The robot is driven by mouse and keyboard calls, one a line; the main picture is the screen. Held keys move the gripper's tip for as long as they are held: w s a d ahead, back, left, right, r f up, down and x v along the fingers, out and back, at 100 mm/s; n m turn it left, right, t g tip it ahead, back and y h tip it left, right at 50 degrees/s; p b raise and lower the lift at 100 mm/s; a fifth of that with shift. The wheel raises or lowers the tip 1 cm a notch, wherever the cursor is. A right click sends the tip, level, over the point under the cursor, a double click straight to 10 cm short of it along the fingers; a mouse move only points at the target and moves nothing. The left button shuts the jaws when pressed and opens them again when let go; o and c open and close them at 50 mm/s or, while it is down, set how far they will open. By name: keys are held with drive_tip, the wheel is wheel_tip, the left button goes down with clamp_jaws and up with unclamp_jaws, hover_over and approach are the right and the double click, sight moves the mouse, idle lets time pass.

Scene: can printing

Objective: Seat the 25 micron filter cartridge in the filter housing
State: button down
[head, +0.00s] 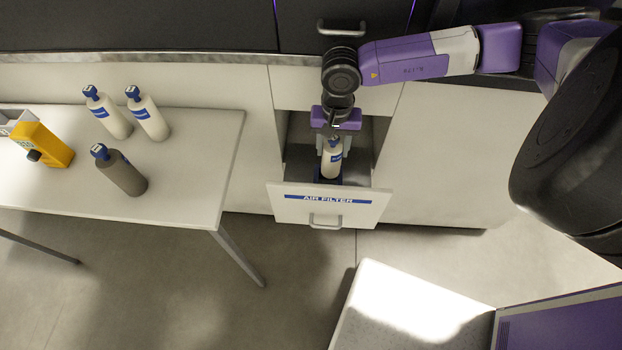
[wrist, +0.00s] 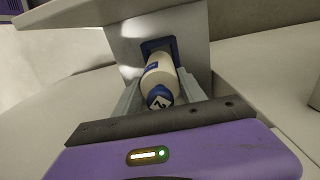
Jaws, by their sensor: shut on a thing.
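My gripper (head: 334,140) points down into the open drawer marked AIR FILTER (head: 325,199) and is shut on a cream filter cartridge (head: 331,160) with a blue band and blue cap. The cartridge also shows in the wrist view (wrist: 160,82), between the two grey fingers (wrist: 160,92). It looks upright. Its lower end is at the blue filter housing (head: 328,181) in the drawer, also in the wrist view (wrist: 158,46). I cannot tell whether it rests fully in it. The micron figure on its cap is too small to read.
A white table (head: 190,185) at the left bears two cream cartridges (head: 107,113) (head: 149,115), a grey cartridge (head: 122,172) and a yellow device (head: 43,146). The drawer walls stand close around my gripper. A dark cabinet with a handle (head: 341,27) is above.

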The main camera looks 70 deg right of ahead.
sight(329, 168)
drive_tip(key=f, duration=0.4)
drive_tip(key=shift+w+f+p, duration=0.25)
drive_tip(key=shift+f+p, duration=0.1)
drive_tip(key=shift+p, duration=0.05)
drive_tip(key=shift+f, duration=2.6)
drive_tip(key=shift+f, duration=0.1)
drive_tip(key=shift+f, duration=0.15)
drive_tip(key=c, duration=0.7)
unclamp_jaws()
drive_tip(key=shift+o, duration=0.2)
drive_tip(key=shift+r, duration=4)
